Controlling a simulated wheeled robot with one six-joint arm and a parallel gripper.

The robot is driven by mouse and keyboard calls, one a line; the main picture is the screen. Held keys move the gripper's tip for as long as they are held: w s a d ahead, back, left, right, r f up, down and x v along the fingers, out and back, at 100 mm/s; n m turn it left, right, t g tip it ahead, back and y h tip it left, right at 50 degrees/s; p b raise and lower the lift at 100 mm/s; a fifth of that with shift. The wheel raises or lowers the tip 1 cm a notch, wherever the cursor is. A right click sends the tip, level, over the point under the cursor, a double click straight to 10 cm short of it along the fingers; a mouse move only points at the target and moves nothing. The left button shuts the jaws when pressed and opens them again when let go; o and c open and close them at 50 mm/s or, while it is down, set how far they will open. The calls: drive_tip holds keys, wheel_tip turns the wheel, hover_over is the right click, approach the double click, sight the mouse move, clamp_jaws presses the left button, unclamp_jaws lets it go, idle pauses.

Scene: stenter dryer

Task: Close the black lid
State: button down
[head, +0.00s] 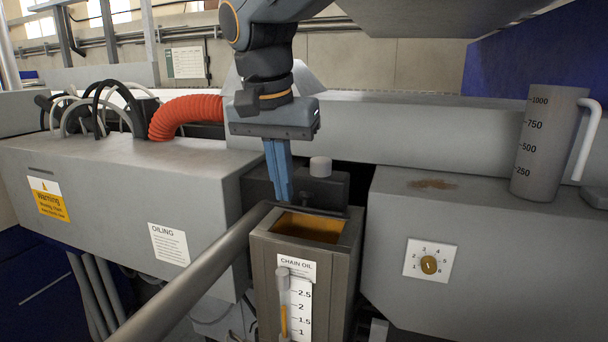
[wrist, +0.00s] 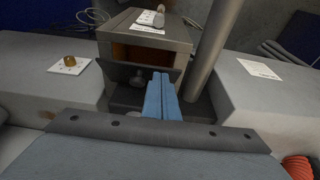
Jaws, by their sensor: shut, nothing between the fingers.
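The black lid (wrist: 115,72) shows in the wrist view as a dark panel raised at the back edge of the chain oil tank (wrist: 165,26), with a small knob (wrist: 137,81) on its outer face. The tank (head: 263,270) stands open in the head view, with amber oil (head: 308,228) inside. There the lid is hard to tell from the dark parts behind the tank. My gripper (head: 286,200) is shut and empty, pointing down at the tank's back left. In the wrist view its fingertips (wrist: 160,76) overlap the lid beside the knob; I cannot tell whether they touch.
A thick slanted pipe (head: 195,275) runs close along the tank's left side. Behind the tank is a dark block with a grey cap (head: 320,167). Grey housings flank it; the right one carries a dial (head: 429,265) and a measuring jug (head: 545,150). A red hose (head: 185,115) lies left.

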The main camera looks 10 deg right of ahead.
drive_tip(key=shift+s+a+f, duration=0.3)
drive_tip(key=shift+s+f, duration=0.3)
drive_tip(key=shift+f, duration=0.05)
drive_tip(key=shift+s+a+f+b, duration=0.15)
drive_tip(key=shift+s+f, duration=0.1)
drive_tip(key=shift+f, duration=0.35)
drive_tip(key=shift+s+a+f+b, duration=0.2)
drive_tip(key=shift+s+f, duration=0.1)
drive_tip(key=shift+f, duration=0.3)
drive_tip(key=shift+s+a+f+b, duration=0.15)
drive_tip(key=shift+s+f, duration=0.1)
drive_tip(key=shift+f, duration=0.35)
